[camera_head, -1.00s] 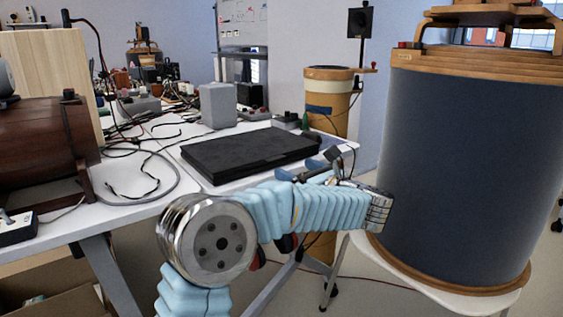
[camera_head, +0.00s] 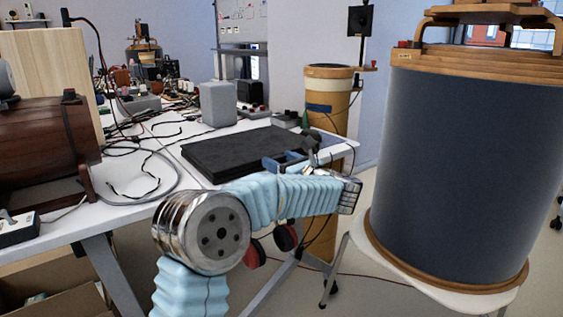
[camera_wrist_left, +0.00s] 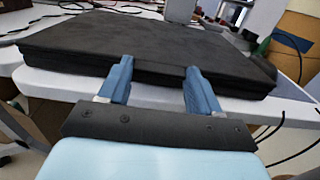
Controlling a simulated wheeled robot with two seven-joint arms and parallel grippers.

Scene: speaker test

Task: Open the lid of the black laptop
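The black laptop (camera_head: 230,150) lies flat and closed near the front edge of the white table. In the left wrist view the laptop (camera_wrist_left: 140,42) fills the upper middle, its front edge facing me. My left gripper (camera_head: 287,162) is at the laptop's front right edge in the head view. In the left wrist view the left gripper (camera_wrist_left: 158,76) has its two blue fingers apart, with nothing held between them. The tips overlap the laptop's front edge; I cannot tell whether they touch it. My right gripper is not in view.
A grey box (camera_head: 218,104) and loose cables stand behind and left of the laptop on the white table (camera_head: 150,205). A large dark cylinder (camera_head: 460,170) with wooden rims stands to the right. A brown barrel-shaped thing (camera_head: 40,150) is at the left.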

